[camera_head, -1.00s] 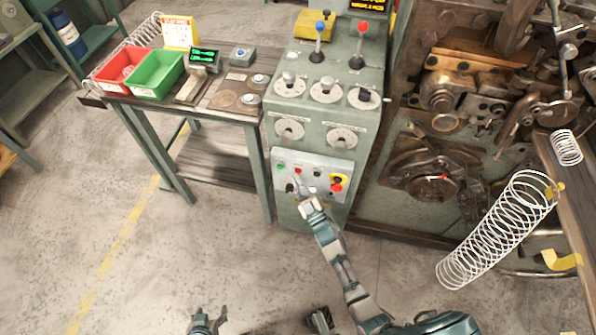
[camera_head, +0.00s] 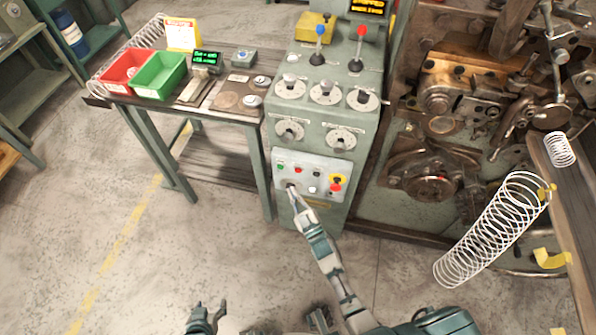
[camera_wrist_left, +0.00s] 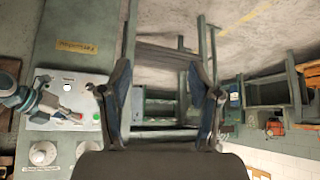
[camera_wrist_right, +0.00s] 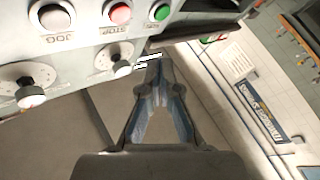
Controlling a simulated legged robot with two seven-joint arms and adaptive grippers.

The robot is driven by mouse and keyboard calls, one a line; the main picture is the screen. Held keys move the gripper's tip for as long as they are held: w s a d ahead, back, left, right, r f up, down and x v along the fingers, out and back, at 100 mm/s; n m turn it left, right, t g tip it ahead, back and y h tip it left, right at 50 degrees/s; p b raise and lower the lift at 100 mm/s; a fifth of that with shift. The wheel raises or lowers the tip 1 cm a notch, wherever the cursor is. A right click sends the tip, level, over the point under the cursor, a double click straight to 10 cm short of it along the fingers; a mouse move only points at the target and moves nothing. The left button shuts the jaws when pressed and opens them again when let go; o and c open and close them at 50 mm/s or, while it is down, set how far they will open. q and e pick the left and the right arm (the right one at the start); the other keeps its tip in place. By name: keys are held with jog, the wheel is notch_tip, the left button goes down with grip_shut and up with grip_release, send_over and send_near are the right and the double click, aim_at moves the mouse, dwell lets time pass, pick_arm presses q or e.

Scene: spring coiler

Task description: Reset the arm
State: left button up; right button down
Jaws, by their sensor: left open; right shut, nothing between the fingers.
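The grey control panel (camera_head: 312,177) on the front of the green machine cabinet carries a green button, a red button (camera_head: 298,170), a white button and a red emergency stop (camera_head: 335,187) on yellow. My right gripper (camera_head: 292,189) is shut and empty at the panel's lower left. It hides part of the dark selector there. In the right wrist view its closed fingertips (camera_wrist_right: 154,62) are beside a selector knob (camera_wrist_right: 113,57) below the red and green buttons; contact cannot be told. My left gripper (camera_head: 209,309) is open and empty, low over the floor; its spread fingers show in the left wrist view (camera_wrist_left: 158,75).
Dials and two levers, blue (camera_head: 320,30) and red (camera_head: 361,31), sit above the panel. A side table holds a red bin (camera_head: 113,80) and a green bin (camera_head: 145,88). A large spring (camera_head: 490,235) stands right of the panel. Floor at left is clear.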

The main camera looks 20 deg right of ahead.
dwell(0.6)
jog(key=s+d+f+m+g+h+p, duration=0.2)
jog(key=s+f+g, duration=0.35)
jog(key=f, duration=0.35)
jog(key=s+d+f+m+g+h+p, duration=0.1)
jog(key=s+d+f+m+g+p, duration=0.2)
jog(key=s+f, duration=0.45)
pick_arm(q)
jog(key=s+a+f+g+p, duration=0.1)
jog(key=s+f, duration=0.3)
jog(key=f, duration=0.4)
jog(key=s+a+f+g+p, duration=0.1)
jog(key=s+f, duration=0.3)
jog(key=f, duration=0.4)
jog(key=s+a+f+g+y+p, duration=0.1)
jog(key=s+f+g, duration=0.2)
jog(key=f, duration=0.5)
jog(key=shift+s, duration=0.5)
pick_arm(e)
jog(key=s+d+f+g, duration=0.1)
jog(key=s+f+g, duration=0.4)
jog(key=s, duration=0.7)
jog(key=s+f+g+h, duration=0.1)
jog(key=s+f+g, duration=0.4)
jog(key=s, duration=0.8)
notch_tip(320, 180, down, 2)
jog(key=shift+d+f+m+g, duration=0.1)
jog(key=shift+d+m+g, duration=0.2)
jog(key=shift+d+g, duration=0.1)
